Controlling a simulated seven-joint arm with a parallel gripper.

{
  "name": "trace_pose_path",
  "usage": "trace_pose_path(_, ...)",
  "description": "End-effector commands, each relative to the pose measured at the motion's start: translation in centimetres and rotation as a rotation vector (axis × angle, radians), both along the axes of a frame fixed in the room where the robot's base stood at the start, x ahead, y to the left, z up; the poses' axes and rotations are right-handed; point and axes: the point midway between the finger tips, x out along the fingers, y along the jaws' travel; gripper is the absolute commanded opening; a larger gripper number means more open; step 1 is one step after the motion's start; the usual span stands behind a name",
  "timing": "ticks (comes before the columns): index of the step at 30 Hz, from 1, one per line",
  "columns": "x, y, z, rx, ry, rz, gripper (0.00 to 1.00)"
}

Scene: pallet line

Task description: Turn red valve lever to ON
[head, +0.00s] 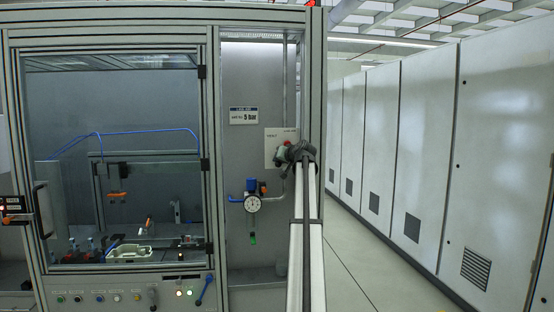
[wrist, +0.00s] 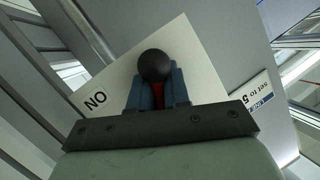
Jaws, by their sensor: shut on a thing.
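The valve lever is red (wrist: 158,101) with a round black knob (wrist: 154,65). In the wrist view my gripper's blue fingers (wrist: 157,92) are shut on the lever, one on each side, with the knob just beyond the tips. Behind it is a white placard (wrist: 195,55); the word ON shows on it, turned upside down, to the left of the lever. In the head view the placard (head: 271,153) is on the grey panel, and my gripper (head: 288,151) is in front of its right part, hiding most of the lever. The valve body is hidden.
A label reading "set to 5" (head: 243,116) is above left. A glazed cabinet (head: 130,263) stands left, and grey cabinets (head: 428,150) line an open aisle at right.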

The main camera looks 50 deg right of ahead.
Motion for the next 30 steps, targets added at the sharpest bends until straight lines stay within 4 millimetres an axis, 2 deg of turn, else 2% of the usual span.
trace_pose_path(1,-0.05,0.59,-1.0,0.001,0.024,0.011,0.0)
trace_pose_path(19,-0.35,0.41,-1.29,-0.021,0.05,0.01,0.0)
trace_pose_path(20,-0.35,0.4,-1.31,-0.021,0.05,0.01,0.19)
trace_pose_path(21,-0.35,0.4,-1.31,-0.02,0.05,0.01,0.23)
trace_pose_path(25,-0.34,0.36,-1.18,-0.021,0.049,0.009,0.35)
trace_pose_path(30,-0.31,0.16,-0.87,-0.023,0.046,0.008,0.37)
